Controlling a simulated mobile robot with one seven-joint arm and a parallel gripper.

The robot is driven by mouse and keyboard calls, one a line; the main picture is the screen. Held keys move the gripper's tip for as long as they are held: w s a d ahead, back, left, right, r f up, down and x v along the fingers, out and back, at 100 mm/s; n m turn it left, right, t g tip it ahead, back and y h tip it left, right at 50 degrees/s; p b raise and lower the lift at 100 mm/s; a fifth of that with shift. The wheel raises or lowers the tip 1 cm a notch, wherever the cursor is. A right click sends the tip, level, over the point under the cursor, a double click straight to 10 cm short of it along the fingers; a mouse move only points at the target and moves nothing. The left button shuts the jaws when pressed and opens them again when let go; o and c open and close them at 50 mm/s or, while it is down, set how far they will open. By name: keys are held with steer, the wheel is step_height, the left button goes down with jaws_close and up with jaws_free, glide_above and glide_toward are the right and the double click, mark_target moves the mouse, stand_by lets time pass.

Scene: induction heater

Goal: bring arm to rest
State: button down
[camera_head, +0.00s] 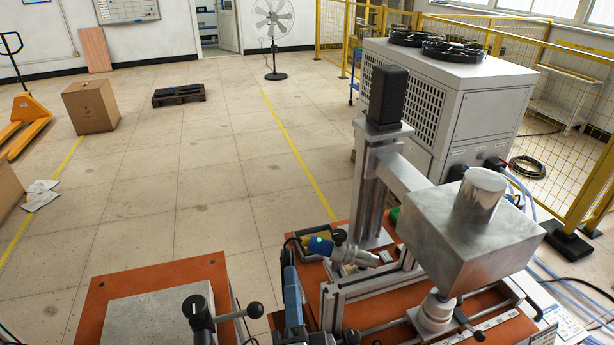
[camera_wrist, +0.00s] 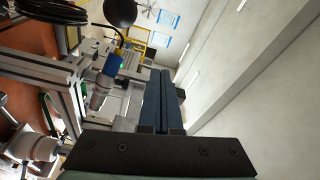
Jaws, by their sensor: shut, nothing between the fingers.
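My gripper (camera_wrist: 160,76) is shut and empty in the wrist view, its dark blue fingers together above the black mount. In the head view my gripper (camera_head: 290,270) shows as a blue shape at the bottom centre, fingers pointing up. The sensor also shows in the wrist view (camera_wrist: 113,64), left of the fingers. I cannot tell the exact gap between them.
The heater rig's metal frame (camera_head: 372,190) and large grey box (camera_head: 470,240) stand at the right on an orange table. Another orange table (camera_head: 95,290) with a grey plate is at lower left. A white chiller (camera_head: 470,100) stands behind.

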step_height(320, 180, up, 21)
steer(key=w+n+t, duration=0.2)
steer(key=n+t, duration=0.2)
steer(key=n, duration=0.3)
steer(key=s+d+r+n+t+h, duration=0.1)
steer(key=s+r, duration=0.4)
steer(key=r, duration=0.6)
steer(key=s+d+r+n+t+h, duration=0.1)
steer(key=s+r+n+t, duration=0.3)
steer(key=r, duration=0.7)
steer(key=shift+s+d+n, duration=0.25)
steer(key=shift+s+n, duration=0.45)
steer(key=shift+n, duration=0.4)
